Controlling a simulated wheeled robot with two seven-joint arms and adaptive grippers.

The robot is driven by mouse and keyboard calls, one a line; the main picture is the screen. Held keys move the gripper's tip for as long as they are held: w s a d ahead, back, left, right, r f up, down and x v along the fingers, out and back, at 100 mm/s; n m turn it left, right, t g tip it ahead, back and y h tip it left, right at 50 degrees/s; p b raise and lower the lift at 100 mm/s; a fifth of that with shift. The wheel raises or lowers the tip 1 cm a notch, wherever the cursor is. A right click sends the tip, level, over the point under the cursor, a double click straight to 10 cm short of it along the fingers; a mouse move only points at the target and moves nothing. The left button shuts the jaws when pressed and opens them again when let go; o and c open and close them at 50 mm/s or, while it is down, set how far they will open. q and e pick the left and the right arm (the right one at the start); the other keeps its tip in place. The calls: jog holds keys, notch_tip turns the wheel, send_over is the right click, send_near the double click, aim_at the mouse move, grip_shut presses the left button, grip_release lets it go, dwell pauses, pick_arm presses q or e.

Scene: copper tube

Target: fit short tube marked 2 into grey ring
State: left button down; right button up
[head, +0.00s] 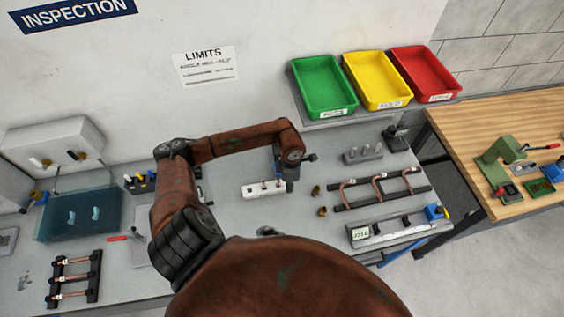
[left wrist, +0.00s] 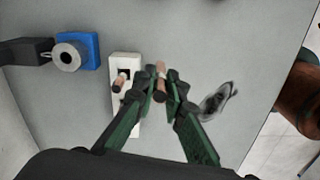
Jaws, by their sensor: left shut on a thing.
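My left gripper (left wrist: 161,78) is shut on a short copper tube (left wrist: 160,68), just beside a white block (left wrist: 126,122). No mark 2 is readable on the tube. The grey ring (left wrist: 67,57) sits on a blue block (left wrist: 88,48) left of the white block, apart from the held tube. Another copper piece (left wrist: 119,84) stands at the white block. In the head view, my left gripper (head: 290,184) points down at the right end of the white block (head: 250,192) and hides part of it. My right gripper is not in view.
Bent copper tubes lie on a dark rack (head: 381,188) at right, with small brass fittings (head: 318,190) nearer. Green (head: 324,84), yellow (head: 377,79) and red (head: 424,73) trays stand behind. Another tube rack (head: 74,279) is at left. Bare bench surrounds the white block's front.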

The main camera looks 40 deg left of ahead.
pick_arm(q)
jog(key=shift+w+a+f+b, duration=0.75)
jog(key=shift+w+a, duration=0.75)
jog(key=shift+a, duration=0.4)
jog(key=shift+w+a+f+b, duration=0.5)
jog(key=shift+w+a+b, duration=0.4)
jog(key=shift+w+a, duration=0.85)
jog(key=shift+w+a+f+b, duration=0.75)
jog(key=shift+w+a, duration=0.55)
jog(key=shift+a, duration=0.75)
jog(key=shift+r, duration=0.2)
jog(key=c, duration=2)
grip_release()
